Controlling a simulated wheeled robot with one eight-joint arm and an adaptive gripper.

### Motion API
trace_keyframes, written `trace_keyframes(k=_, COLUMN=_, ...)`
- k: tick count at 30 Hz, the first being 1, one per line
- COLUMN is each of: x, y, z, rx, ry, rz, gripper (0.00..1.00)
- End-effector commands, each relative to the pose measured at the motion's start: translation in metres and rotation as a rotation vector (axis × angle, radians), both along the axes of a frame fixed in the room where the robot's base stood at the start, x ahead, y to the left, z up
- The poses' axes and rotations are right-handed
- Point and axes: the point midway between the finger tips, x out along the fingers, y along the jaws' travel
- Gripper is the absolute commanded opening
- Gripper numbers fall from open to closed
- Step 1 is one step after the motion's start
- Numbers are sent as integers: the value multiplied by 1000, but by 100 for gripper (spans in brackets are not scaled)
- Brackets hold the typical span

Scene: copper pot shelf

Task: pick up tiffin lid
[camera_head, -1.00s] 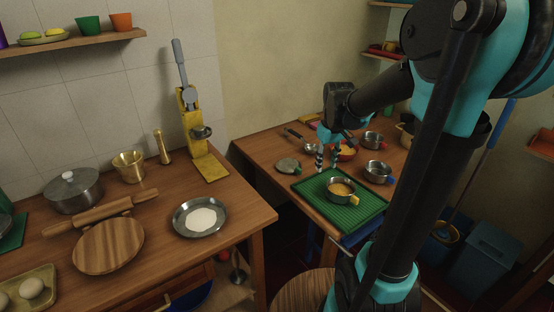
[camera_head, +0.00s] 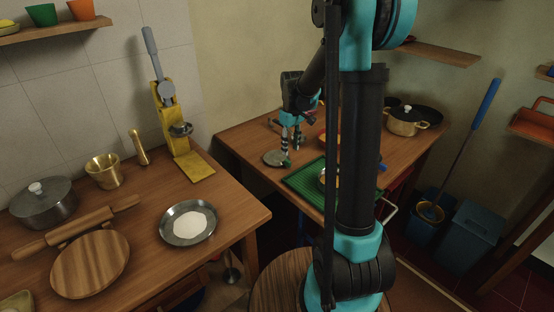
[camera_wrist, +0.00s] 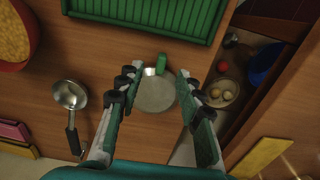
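The tiffin lid (camera_wrist: 155,96) is a round, flat grey metal disc with a green tab at its edge. It lies on the wooden table in the wrist view, and in the head view the lid (camera_head: 273,158) is at the table's left part, beside the green tray. My gripper (camera_wrist: 159,76) is open, with one finger on each side of the lid in the wrist view. In the head view my gripper (camera_head: 291,160) points down over the lid's right side. I cannot tell its exact height above the lid.
A green ribbed tray (camera_wrist: 150,15) lies close by on the table. A ladle (camera_wrist: 70,100) and a red bowl of yellow food (camera_wrist: 14,38) are to the left in the wrist view. The table edge (camera_wrist: 218,95) runs close to the right finger.

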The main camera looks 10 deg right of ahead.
Motion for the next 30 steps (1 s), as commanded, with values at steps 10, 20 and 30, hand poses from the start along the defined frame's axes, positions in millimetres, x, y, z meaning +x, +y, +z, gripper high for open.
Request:
trace_keyframes(k=10, x=1, y=1, z=-31, rx=0, ry=0, rz=0, gripper=36)
trace_keyframes(k=20, x=2, y=6, z=-73, rx=0, ry=0, rz=0, gripper=36)
trace_keyframes(k=30, x=2, y=6, z=-78, rx=0, ry=0, rz=0, gripper=32)
